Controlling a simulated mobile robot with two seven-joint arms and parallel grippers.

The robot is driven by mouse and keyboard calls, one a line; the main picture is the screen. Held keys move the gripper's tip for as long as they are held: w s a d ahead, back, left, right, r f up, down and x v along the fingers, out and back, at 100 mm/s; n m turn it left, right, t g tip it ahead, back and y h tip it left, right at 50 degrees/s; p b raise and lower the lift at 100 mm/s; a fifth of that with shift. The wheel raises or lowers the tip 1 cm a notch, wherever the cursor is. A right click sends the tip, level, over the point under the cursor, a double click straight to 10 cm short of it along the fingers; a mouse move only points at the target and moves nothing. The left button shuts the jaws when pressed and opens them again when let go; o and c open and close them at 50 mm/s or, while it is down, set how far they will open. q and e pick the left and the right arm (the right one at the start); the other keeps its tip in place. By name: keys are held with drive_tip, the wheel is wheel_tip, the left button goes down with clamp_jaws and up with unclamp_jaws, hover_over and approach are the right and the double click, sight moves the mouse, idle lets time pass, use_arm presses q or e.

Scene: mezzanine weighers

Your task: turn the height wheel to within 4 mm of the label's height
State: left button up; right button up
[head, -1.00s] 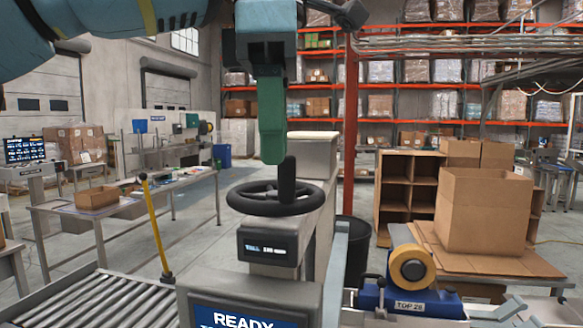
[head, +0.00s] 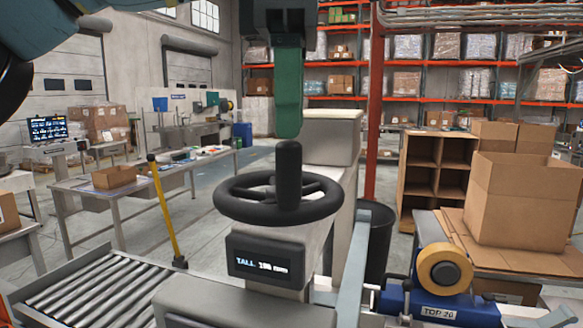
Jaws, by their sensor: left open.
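The black height wheel (head: 240,207) lies flat on top of a grey post, with an upright black handle (head: 288,180) standing on its rim. A small display (head: 259,261) on the post below shows "TALL" and a number in mm that is blurred, perhaps 198. My left gripper (head: 289,132) points down with green fingers just above the handle's top. It is open, with its fingers seen edge-on, and it appears apart from the handle. My right gripper is not in view. I cannot make out the label whose height is named.
A roller conveyor (head: 95,290) and a yellow post (head: 165,215) stand at the left. A blue tape unit (head: 430,300) with a yellow roll is at the right, near an open carton (head: 520,205). A grey column (head: 335,150) rises behind the wheel.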

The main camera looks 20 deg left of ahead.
sight(291, 142)
use_arm(q)
drive_tip(key=shift+w+a+f, duration=0.1)
drive_tip(key=shift+w+f, duration=0.15)
drive_tip(key=shift+f, duration=0.6)
wheel_tip(291, 142, down, 4)
drive_tip(key=shift+r+b, duration=0.1)
drive_tip(key=shift+b, duration=0.9)
drive_tip(key=shift+f+b, duration=0.3)
drive_tip(key=shift+f, duration=0.3)
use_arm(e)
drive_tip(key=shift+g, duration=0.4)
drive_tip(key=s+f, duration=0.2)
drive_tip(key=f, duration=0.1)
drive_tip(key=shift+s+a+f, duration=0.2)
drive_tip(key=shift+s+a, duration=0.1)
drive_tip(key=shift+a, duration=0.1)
use_arm(q)
drive_tip(key=shift+s, duration=0.15)
drive_tip(key=c, duration=0.9)
clamp_jaws()
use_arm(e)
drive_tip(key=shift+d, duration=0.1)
